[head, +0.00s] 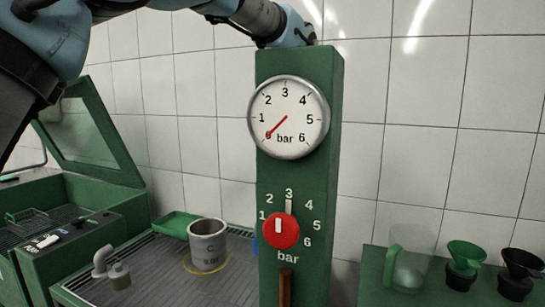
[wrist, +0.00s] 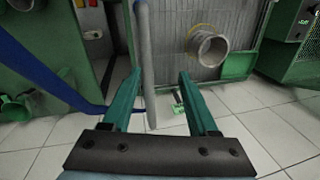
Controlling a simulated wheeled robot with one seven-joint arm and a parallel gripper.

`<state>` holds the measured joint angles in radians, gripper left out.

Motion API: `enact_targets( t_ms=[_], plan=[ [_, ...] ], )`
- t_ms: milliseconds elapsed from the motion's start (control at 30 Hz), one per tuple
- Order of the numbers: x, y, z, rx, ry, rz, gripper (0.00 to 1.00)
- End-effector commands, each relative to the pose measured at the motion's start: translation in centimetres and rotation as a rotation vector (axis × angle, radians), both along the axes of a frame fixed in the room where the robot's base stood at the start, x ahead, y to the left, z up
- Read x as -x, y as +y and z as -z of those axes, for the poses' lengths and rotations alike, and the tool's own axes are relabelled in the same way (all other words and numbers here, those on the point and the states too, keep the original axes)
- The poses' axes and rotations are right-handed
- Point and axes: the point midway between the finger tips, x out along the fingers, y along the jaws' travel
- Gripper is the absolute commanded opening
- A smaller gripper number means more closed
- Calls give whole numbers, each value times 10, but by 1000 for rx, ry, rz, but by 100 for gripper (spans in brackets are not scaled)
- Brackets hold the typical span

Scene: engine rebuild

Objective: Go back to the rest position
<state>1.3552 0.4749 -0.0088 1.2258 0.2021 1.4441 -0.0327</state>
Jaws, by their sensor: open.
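My gripper (wrist: 160,77) shows in the wrist view with its two green fingers wide apart. No object is gripped between them; a grey upright bar (wrist: 145,60) shows behind the gap, and I cannot tell how far off it is. In the head view my blue and black arm crosses the top left and reaches behind the top of a green column (head: 331,150); my gripper is hidden there. The column carries a round gauge (head: 288,117) with its red needle at 0 bar and a red knob (head: 281,230) with a white mark pointing roughly up.
A grey cylinder (head: 207,246) stands in a yellow ring on the ribbed bench (head: 160,270); the cylinder also shows in the wrist view (wrist: 207,46). An open-lidded green machine (head: 95,130) is at left. A clear jug (head: 412,255) and green (head: 465,258) and black (head: 520,270) funnels stand at right.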

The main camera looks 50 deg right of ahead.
Motion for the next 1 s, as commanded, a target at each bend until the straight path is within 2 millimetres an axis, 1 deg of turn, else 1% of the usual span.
enact_targets(
  t_ms=[633,700,767,867,900,967,1000],
  plan=[
    [0,0,0,0,0,-1,59],
    [-5,2,2,1,1,-8,59],
    [-16,9,6,1,5,-29,59],
    [-51,32,18,10,16,-95,59],
    [-70,46,26,16,22,-131,59],
    [-99,73,39,26,32,-197,59],
    [-119,94,49,37,39,-245,59]
  ],
)
